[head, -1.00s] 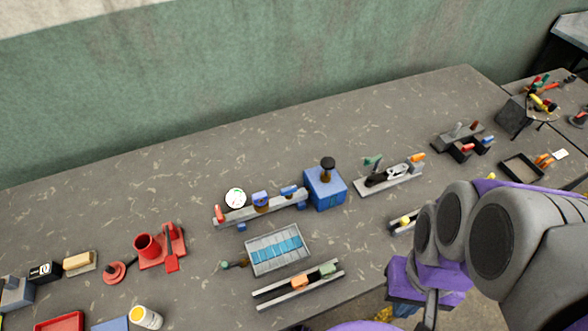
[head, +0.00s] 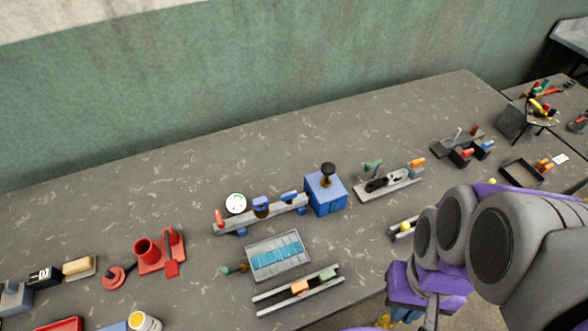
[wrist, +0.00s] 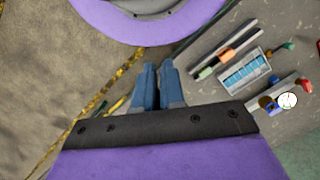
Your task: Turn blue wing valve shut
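A grey rail fixture (head: 275,207) on the bench carries a white gauge, a red handle at its left end and two blue fittings. One blue fitting (head: 261,206) stands near the gauge and the other (head: 290,197) is to its right; I cannot tell which is the wing valve, nor how it is turned. The rail's gauge (wrist: 287,100) and a blue fitting (wrist: 268,104) show at the right of the wrist view. My gripper (wrist: 158,64) has two blue-grey fingers close together, with nothing seen between them. It is over the bench's front edge, well apart from the rail.
A blue box with a black knob (head: 325,193) adjoins the rail's right end. A grey tray with blue strips (head: 278,256) and a slide with orange and green blocks (head: 300,290) lie in front. Red parts (head: 160,252) stand left. The back of the bench is clear.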

